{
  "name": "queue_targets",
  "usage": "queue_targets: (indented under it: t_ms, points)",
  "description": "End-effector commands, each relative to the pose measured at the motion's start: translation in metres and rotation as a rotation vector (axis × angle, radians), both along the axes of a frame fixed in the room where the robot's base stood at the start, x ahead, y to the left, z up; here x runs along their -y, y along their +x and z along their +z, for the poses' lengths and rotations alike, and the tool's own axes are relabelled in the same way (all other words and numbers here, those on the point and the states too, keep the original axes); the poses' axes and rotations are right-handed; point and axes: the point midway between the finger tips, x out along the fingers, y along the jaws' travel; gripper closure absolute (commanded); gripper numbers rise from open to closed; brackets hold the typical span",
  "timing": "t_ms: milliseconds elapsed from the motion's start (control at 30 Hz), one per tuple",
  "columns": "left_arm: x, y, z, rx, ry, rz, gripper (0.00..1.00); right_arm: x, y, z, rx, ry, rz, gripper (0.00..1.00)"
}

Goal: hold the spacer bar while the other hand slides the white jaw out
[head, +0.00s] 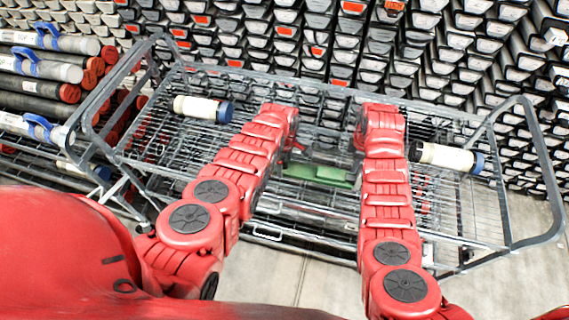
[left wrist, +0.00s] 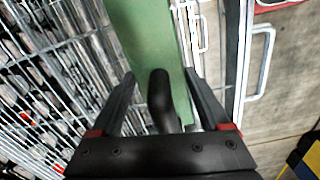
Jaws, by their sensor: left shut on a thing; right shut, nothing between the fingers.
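A green bar (head: 316,174), which I take as the spacer bar, lies low in the wire cart between my two arms. In the left wrist view the bar (left wrist: 145,35) runs down between the fingers of my left gripper (left wrist: 163,105). That gripper is shut on it, and a black rounded piece (left wrist: 161,95) stands in front of the bar. In the head view my left gripper (head: 291,148) is beside the bar's left end, small and partly hidden. My right gripper (head: 358,138) is shut and empty, above and right of the bar, mostly hidden by its arm. I cannot make out a white jaw.
The grey wire cart (head: 482,215) surrounds both grippers, with raised tube handles at both ends. A white cylinder (head: 195,107) with a blue cap lies at left, another (head: 445,156) at right. Racks of dark boxes fill the back; capped tubes (head: 50,68) are stacked at left.

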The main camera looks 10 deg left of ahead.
Motion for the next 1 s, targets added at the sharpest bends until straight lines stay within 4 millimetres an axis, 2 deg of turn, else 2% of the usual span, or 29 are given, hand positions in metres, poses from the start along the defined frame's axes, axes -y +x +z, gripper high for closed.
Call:
queue_targets:
  t_ms: [467,1000]
  points:
    - [0.000,0.000,0.000,0.000,0.000,-0.001,1.00,0.000,0.000,-0.021,-0.001,0.001,0.000,1.00]
    - [-0.001,0.000,0.000,0.000,0.001,0.000,1.00,0.025,0.000,-0.021,0.001,-0.002,-0.002,1.00]
